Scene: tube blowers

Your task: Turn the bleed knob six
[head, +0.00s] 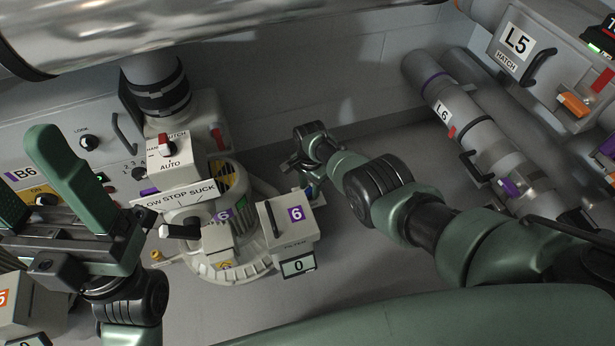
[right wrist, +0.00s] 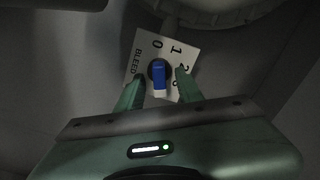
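The bleed knob (right wrist: 158,74) shows in the right wrist view as a blue pointer knob on a white plate (right wrist: 165,45) marked BLEED with a number scale starting at 0. My right gripper (right wrist: 160,80) has one green finger on each side of the knob, with gaps visible, so it looks open. In the head view my right gripper (head: 309,180) is beside the filter box (head: 296,214) labelled 6; the knob is mostly hidden there. The blower (head: 215,262) carries purple 6 labels. My left gripper (head: 28,160) is open and empty at the left.
A B6 panel (head: 60,165) is behind my left gripper. Pipe L6 (head: 455,115) and box L5 (head: 520,50) are at right. Grey floor (head: 350,240) is clear.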

